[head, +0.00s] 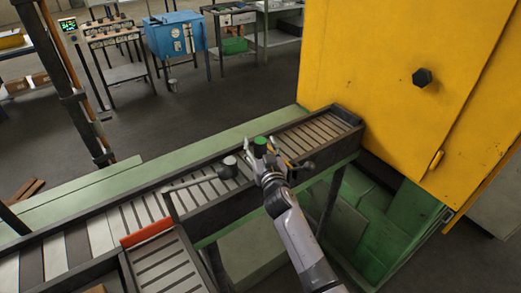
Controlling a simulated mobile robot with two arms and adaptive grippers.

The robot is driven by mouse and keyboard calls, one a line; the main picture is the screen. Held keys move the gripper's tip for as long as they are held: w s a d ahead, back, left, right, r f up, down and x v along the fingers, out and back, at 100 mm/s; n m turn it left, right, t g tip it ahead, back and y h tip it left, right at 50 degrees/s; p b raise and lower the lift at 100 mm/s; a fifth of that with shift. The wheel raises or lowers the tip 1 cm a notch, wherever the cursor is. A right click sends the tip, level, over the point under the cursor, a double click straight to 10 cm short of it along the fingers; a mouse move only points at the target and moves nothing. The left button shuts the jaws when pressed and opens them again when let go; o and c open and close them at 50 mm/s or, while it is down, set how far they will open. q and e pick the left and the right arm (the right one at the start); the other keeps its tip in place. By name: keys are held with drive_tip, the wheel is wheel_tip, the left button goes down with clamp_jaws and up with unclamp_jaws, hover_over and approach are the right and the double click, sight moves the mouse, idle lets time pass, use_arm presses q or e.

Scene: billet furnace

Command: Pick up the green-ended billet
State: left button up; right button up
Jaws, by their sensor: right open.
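The green-ended billet (260,141) stands out by its green round end at the slatted roller conveyor, left of the yellow cabinet. My right gripper (262,153) is open, its fingers on either side of the billet's green end. The gripper and wrist hide the lower part of the billet. I cannot tell whether the fingers touch it. My left gripper is not in view.
The roller conveyor (318,133) has raised dark side rails. The yellow cabinet (390,75) blocks the right. A red-edged slatted tray (147,233) is front left.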

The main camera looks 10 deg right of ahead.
clamp_jaws()
idle(0.7)
drive_tip(key=shift+r, duration=0.15)
idle(0.3)
